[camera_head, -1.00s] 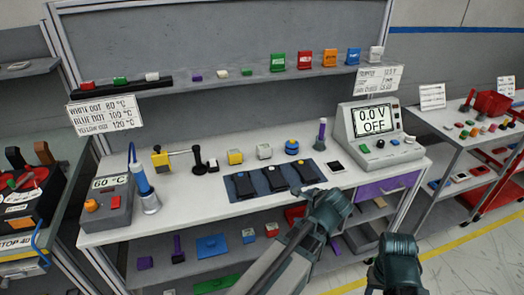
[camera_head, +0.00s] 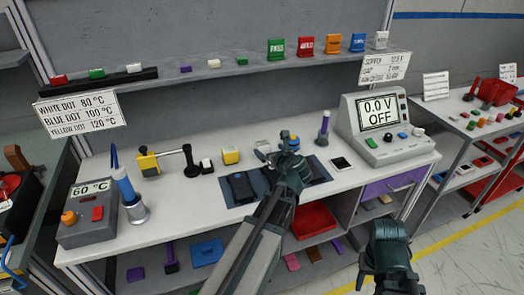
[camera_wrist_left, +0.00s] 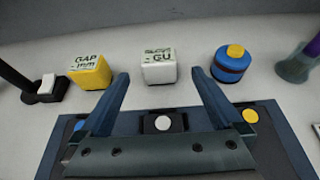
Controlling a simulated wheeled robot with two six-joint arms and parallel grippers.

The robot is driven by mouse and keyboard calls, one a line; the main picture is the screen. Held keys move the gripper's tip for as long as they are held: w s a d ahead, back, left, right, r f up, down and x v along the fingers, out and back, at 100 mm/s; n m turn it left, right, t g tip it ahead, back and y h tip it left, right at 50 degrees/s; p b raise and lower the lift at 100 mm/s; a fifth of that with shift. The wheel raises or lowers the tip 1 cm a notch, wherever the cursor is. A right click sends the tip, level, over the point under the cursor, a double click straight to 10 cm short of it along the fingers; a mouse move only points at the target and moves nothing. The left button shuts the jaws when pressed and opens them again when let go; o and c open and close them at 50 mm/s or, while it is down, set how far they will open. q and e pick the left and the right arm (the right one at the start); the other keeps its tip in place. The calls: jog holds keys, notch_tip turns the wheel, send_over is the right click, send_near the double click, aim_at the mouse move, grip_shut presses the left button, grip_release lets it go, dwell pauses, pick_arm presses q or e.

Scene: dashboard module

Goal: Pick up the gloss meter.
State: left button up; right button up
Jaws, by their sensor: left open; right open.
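The gloss meter is a small white block marked GU. In the left wrist view the gloss meter (camera_wrist_left: 158,69) stands just beyond and between my open left fingers (camera_wrist_left: 158,78). In the head view the gloss meter (camera_head: 262,148) is partly hidden by my left gripper (camera_head: 284,152), which hangs over the blue mat. No contact between the fingers and the block is visible. My right gripper (camera_head: 388,258) is low at the front right, off the bench and far from the gloss meter; its fingers are hard to make out.
A yellow gap gauge block (camera_wrist_left: 92,72) stands left of the meter, a blue cylinder with yellow top (camera_wrist_left: 231,64) right. Dark modules (camera_head: 241,186) lie on the blue mat (camera_wrist_left: 55,145) below my left gripper. The power supply (camera_head: 375,125) stands right.

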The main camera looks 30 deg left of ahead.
aim_at(265, 146)
pick_arm(q)
jog(key=b+x, duration=0.1)
jog(key=x, duration=0.4)
jog(key=shift+f, duration=0.15)
jog(key=shift+w+a+f+b, duration=0.1)
jog(key=shift+w+a+b, duration=0.25)
jog(key=shift+b, duration=0.05)
jog(key=b+x, duration=0.2)
jog(key=x, duration=0.3)
jog(key=shift+a+f, duration=0.1)
jog(key=shift+f, duration=0.15)
jog(key=shift+s+r, duration=0.1)
jog(key=shift+c, duration=0.6)
jog(key=c, duration=1.4)
